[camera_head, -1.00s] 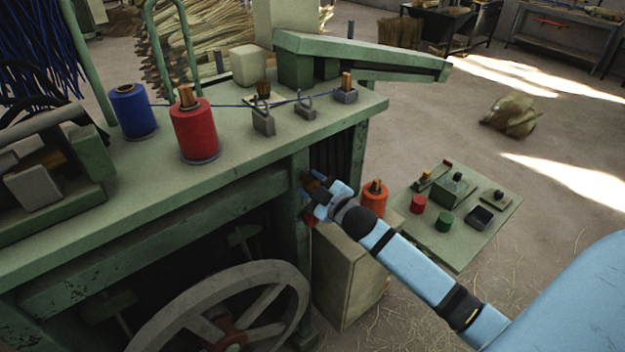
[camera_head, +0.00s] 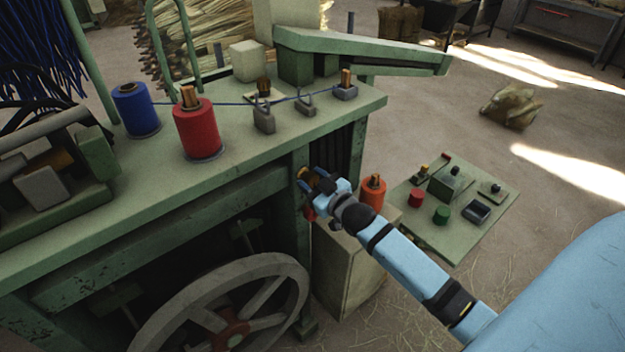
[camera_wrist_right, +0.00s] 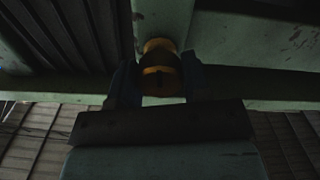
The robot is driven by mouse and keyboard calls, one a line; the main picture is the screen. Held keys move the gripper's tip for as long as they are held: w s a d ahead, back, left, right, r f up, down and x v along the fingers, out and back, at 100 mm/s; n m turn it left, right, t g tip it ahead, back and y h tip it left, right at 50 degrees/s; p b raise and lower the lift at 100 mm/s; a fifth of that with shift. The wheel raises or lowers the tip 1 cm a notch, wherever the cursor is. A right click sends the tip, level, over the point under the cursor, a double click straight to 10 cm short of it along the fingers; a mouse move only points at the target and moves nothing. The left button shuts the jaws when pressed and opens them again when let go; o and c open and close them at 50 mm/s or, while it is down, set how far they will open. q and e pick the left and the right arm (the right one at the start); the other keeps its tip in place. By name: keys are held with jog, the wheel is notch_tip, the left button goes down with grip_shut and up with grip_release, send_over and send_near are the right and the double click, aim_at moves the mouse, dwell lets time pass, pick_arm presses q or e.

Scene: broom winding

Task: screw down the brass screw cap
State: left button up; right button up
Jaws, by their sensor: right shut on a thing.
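The brass screw cap (camera_wrist_right: 160,68) shows in the right wrist view as a yellow-orange round piece against the green machine frame. In the head view a small part of it (camera_head: 304,174) shows at the machine's front right leg, below the table top. My right gripper (camera_head: 314,178) reaches in from the right and is shut on the cap. Its two dark fingers (camera_wrist_right: 158,82) stand on either side of the cap in the wrist view. The fingers hide part of the cap, and the wrist view is dark. My left gripper is not in view.
The green machine table (camera_head: 250,130) carries a red spool (camera_head: 197,130) and a blue spool (camera_head: 135,110). A spoked wheel (camera_head: 225,310) is below it. An orange spool (camera_head: 372,192) stands on a box (camera_head: 345,265) beside my right wrist. A green panel (camera_head: 455,235) with buttons is further right.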

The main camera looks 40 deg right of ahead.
jog(key=o, duration=0.9)
jog(key=shift+o, duration=0.2)
jog(key=shift+s+f, duration=0.15)
jog(key=shift+s, duration=0.15)
jog(key=s+d+b, duration=0.1)
jog(key=s+b, duration=0.2)
jog(key=s, duration=1)
jog(key=shift+s, duration=0.1)
